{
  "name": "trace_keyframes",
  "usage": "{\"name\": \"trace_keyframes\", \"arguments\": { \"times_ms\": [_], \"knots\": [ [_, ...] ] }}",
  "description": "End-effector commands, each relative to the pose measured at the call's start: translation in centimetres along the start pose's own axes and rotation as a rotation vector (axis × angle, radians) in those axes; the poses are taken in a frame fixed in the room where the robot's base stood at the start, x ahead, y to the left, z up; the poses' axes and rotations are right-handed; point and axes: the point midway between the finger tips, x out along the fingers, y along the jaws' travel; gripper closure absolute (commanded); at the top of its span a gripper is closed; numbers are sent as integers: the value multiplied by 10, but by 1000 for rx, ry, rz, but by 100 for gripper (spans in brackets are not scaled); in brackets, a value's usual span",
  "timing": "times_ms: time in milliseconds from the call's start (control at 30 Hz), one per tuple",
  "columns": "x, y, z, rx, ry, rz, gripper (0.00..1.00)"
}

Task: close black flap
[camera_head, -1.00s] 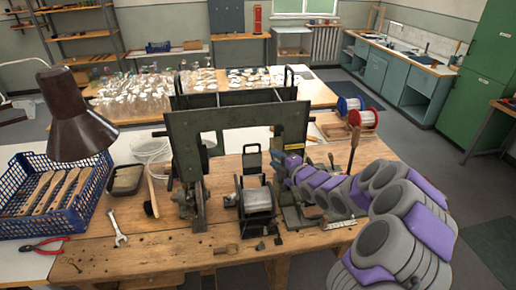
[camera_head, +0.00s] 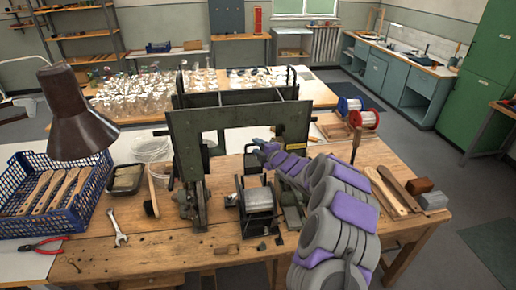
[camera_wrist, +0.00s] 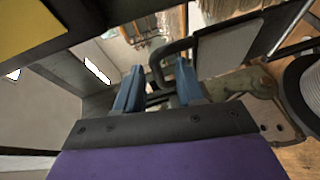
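The black flap (camera_head: 253,164) stands upright on the black machine in the middle of the workbench, behind a grey drum (camera_head: 258,199). Its loop handle is at the top, partly hidden by my gripper in the head view. My gripper (camera_head: 258,146) reaches in from the right at the flap's top edge. In the wrist view, the two blue fingers of my gripper (camera_wrist: 159,88) are apart, with part of a black loop handle (camera_wrist: 165,58) showing between and beyond them. A grey panel in a dark frame (camera_wrist: 228,47) lies just right of the handle. Whether a finger touches the handle I cannot tell.
A tall green metal frame (camera_head: 192,130) stands close left of and behind the flap. A blue crate (camera_head: 85,192) with brush handles, a lamp (camera_head: 75,115), a wrench (camera_head: 117,229) and pliers (camera_head: 40,246) are at left. Wooden handles (camera_head: 388,190) and blocks (camera_head: 420,186) lie at right.

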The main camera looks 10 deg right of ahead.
Motion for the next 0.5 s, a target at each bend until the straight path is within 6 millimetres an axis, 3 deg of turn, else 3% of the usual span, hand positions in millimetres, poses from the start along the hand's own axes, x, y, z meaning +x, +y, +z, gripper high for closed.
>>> {"name": "trace_keyframes", "arguments": {
  "times_ms": [267, 500],
  "knots": [
    [1, 0, 0, 1, 0, 0, 62],
    [1, 0, 0, 0, 0, 1, 84]
  ]
}}
